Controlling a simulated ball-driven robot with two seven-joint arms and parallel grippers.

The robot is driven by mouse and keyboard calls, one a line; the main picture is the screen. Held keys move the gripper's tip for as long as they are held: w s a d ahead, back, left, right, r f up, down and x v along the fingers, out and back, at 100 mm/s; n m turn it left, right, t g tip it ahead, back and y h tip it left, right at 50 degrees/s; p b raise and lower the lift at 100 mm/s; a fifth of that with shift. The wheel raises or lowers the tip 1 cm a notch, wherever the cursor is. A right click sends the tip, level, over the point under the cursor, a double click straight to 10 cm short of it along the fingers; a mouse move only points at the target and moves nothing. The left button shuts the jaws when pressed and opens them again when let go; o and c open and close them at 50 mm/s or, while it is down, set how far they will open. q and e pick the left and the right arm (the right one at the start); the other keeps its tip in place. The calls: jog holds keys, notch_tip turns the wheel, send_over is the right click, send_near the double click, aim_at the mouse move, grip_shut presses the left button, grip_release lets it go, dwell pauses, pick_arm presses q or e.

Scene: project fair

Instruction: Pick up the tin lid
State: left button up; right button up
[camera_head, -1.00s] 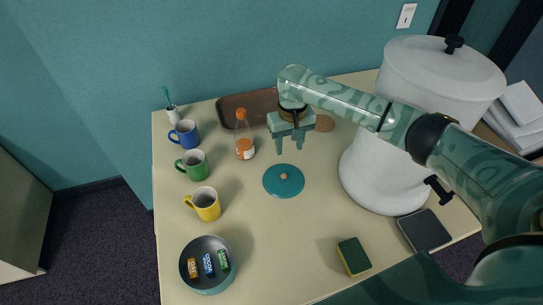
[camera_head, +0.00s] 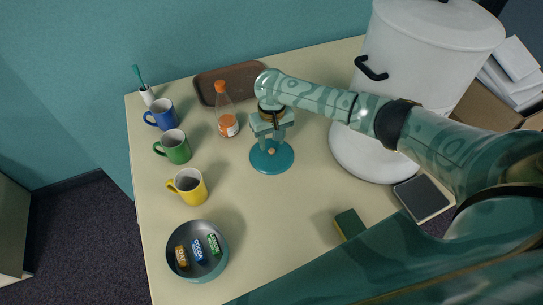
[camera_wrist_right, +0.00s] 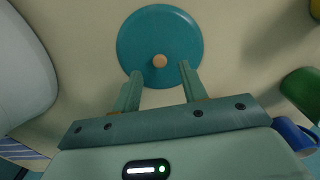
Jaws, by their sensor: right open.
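The tin lid is a flat teal disc (camera_head: 284,163) with a small tan knob at its centre, lying on the table. It also shows in the right wrist view (camera_wrist_right: 142,40), with its knob ahead of and between the fingertips. My right gripper (camera_head: 268,143) is open and empty, pointing down over the back part of the lid. In the right wrist view its two fingers (camera_wrist_right: 161,72) overlap the lid's near edge. I cannot tell whether they touch it. My left gripper does not show.
Blue (camera_head: 164,117), green (camera_head: 176,149) and yellow (camera_head: 191,188) mugs line the left side. A bowl (camera_head: 222,262) holds wrapped bars. A white container (camera_head: 400,60) stands right; a sponge (camera_head: 348,224) lies in front.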

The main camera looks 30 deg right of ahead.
aim_at(272, 150)
notch_tip(272, 150, down, 4)
jog(key=shift+w+b, duration=0.1)
jog(key=shift+b, duration=0.6)
jog(key=shift+r, duration=0.15)
grip_shut()
jog(key=shift+r, duration=0.1)
